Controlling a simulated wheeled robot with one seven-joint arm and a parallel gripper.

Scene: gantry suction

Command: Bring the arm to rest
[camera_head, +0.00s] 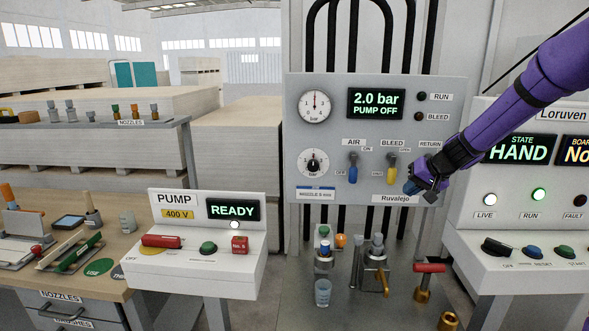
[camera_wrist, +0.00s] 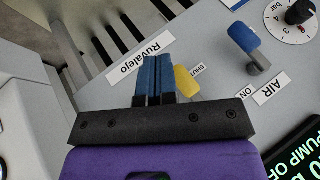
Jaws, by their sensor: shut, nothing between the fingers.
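My purple arm reaches in from the upper right in the head view. My gripper (camera_head: 411,187) hangs in front of the lower right of the grey gauge panel (camera_head: 450,110), near the Ruvalejo label (camera_head: 393,198). In the wrist view my gripper (camera_wrist: 154,60) shows its two blue fingers together, with nothing between them. The yellow BLEED lever (camera_wrist: 187,80) shows just beside the fingers in that view; I cannot tell whether they touch. The blue AIR lever (camera_head: 353,172) is farther left on the panel. The display (camera_head: 377,103) reads 2.0 bar, PUMP OFF.
The PUMP box (camera_head: 180,265) reads READY at the lower left. The Loruven console (camera_head: 515,220) stands close on the right, under my arm. Nozzles and a red-handled valve (camera_head: 430,268) stand on the shelf below the panel. A cluttered bench (camera_head: 120,290) is at the left.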

